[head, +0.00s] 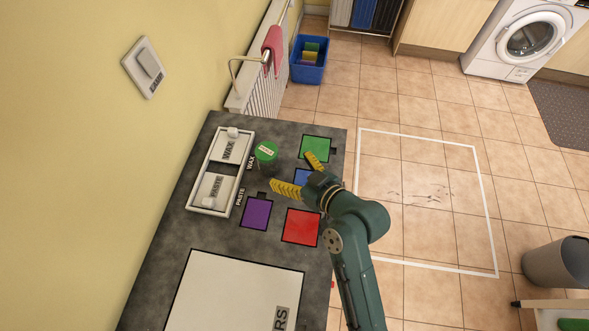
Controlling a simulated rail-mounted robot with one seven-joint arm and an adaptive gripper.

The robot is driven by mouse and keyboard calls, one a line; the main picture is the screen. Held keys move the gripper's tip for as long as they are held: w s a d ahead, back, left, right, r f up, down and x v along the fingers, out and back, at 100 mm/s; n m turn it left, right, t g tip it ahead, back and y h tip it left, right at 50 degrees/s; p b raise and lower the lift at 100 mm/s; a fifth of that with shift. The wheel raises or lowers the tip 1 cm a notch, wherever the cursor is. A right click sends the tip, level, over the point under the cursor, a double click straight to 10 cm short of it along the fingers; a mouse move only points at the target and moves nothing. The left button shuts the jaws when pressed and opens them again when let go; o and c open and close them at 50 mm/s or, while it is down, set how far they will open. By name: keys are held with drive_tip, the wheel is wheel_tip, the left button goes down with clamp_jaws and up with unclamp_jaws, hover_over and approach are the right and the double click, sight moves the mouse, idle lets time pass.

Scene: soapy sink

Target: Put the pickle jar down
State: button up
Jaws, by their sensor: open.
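The pickle jar (266,153), green with a pale label on its lid, stands upright on the dark worktop (222,262), just right of the white two-part tray near the word WAX. My gripper (290,168) is open, with its yellow fingers spread to the lower right of the jar. The jar's lower side is partly hidden by the steep view.
The white tray (207,208) has WAX and PASTE compartments. A large white panel (225,290) lies nearer. A wall switch (144,67) is at left.

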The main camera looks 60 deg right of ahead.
drive_tip(key=w+a+r+n+t, duration=0.1)
drive_tip(key=w+a+r, duration=0.15)
drive_tip(key=r, duration=0.45)
drive_tip(key=w+a+r+n+t, duration=0.1)
drive_tip(key=w+a+r+t, duration=0.1)
drive_tip(key=a+r, duration=0.35)
drive_tip(key=w+a+r+t, duration=0.1)
drive_tip(key=w+a+r, duration=0.1)
drive_tip(key=r, duration=0.6)
drive_tip(key=s+a+r+t+y, duration=0.1)
drive_tip(key=a+r+t, duration=0.1)
drive_tip(key=a+r, duration=0.3)
drive_tip(key=s+a+r+t+y, duration=0.1)
drive_tip(key=a+r, duration=0.5)
drive_tip(key=r, duration=0.7)
drive_tip(key=shift+s+t+y, duration=0.3)
drive_tip(key=shift+s+t, duration=0.3)
drive_tip(key=shift+t, duration=0.5)
